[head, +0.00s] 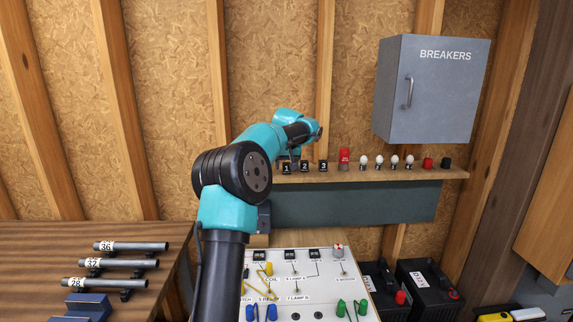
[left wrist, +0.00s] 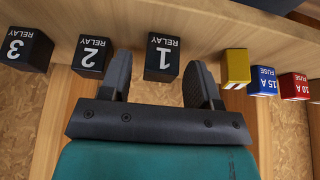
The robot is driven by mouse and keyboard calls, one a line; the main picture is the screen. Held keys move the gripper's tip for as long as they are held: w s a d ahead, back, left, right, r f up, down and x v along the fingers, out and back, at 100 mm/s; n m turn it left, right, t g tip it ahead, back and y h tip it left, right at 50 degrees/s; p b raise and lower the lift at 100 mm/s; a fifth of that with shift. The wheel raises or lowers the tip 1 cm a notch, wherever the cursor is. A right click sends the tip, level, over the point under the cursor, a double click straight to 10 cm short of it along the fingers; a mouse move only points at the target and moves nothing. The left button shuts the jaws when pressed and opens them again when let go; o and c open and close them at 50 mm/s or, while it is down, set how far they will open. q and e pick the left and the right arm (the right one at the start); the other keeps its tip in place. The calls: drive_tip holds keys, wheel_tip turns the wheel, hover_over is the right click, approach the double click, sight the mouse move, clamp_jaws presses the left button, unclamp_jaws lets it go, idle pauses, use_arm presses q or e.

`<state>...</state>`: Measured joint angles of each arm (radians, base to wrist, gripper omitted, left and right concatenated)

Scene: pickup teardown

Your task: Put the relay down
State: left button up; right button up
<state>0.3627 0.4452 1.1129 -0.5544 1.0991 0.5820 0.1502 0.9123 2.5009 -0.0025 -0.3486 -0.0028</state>
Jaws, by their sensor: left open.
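The black relay marked 1 (left wrist: 162,58) stands on the wooden shelf; it also shows in the head view (head: 286,168). My left gripper (left wrist: 161,82) is open, with one finger on each side of relay 1 in the left wrist view. Gaps show between the relay and both fingers. Relay 2 (left wrist: 92,55) is just beyond the left finger, and relay 3 (left wrist: 28,50) is further left. In the head view, my left arm reaches up to the shelf, and its fingertips are hard to make out. My right gripper is not in view.
The shelf (head: 440,174) also holds a red item (head: 344,158) and white bulbs (head: 380,161). A yellow block (left wrist: 236,66) and fuses (left wrist: 262,80) sit near the right finger. The breaker box (head: 430,95) hangs above. A wired panel (head: 340,290) stands below.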

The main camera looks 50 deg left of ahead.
use_arm(q)
drive_tip(key=shift+r, duration=0.1)
drive_tip(key=v, duration=1.2)
idle(0.5)
